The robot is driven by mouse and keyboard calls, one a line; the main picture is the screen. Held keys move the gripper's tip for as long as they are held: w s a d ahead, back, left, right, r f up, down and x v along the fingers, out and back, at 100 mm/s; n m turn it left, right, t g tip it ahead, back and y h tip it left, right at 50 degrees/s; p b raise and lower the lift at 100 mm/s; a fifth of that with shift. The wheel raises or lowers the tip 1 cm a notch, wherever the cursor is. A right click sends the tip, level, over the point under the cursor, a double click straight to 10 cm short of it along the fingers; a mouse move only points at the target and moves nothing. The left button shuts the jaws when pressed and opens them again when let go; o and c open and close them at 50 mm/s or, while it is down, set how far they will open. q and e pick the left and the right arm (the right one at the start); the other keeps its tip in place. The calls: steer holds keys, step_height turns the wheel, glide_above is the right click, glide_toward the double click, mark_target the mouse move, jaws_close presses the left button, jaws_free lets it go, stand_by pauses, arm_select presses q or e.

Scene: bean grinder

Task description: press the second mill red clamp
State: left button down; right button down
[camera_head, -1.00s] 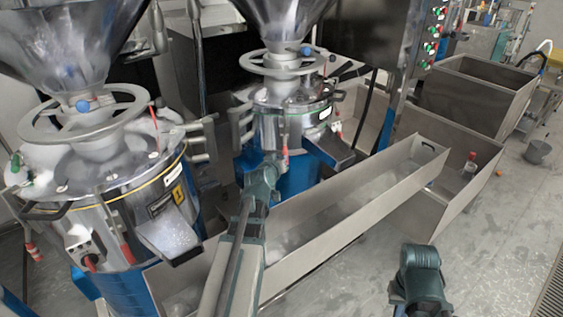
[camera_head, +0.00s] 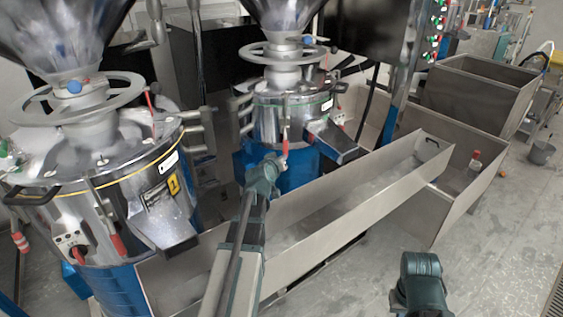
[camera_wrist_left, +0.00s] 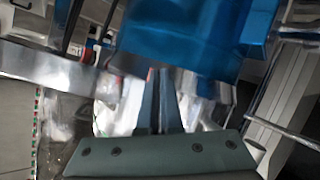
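The second mill (camera_head: 264,108) is a steel drum on a blue base, in the middle of the head view. Its red clamp (camera_head: 285,146) stands on the near side of the drum. My left gripper (camera_head: 275,161) is right by the clamp's lower end; whether they touch I cannot tell. In the left wrist view its fingers (camera_wrist_left: 160,90) lie close together with nothing seen between them, and a blue surface (camera_wrist_left: 190,35) shows ahead. That view is blurred and the clamp is not clear there. My right arm shows at lower right; its gripper is out of view.
The first mill (camera_head: 110,195), with its own red clamps, stands at the left. A long steel trough (camera_head: 340,205) runs beside my left arm toward steel bins (camera_head: 470,105). The second mill's spout (camera_head: 335,140) juts out right of the clamp. Floor (camera_head: 490,220) is open at the right.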

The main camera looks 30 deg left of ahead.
arm_select(q)
steer(key=shift+w+a, duration=0.15)
steer(key=shift+w, duration=0.15)
arm_select(e)
steer(key=shift+f, duration=0.1)
arm_select(q)
steer(key=shift+s, duration=0.1)
stand_by(0.3)
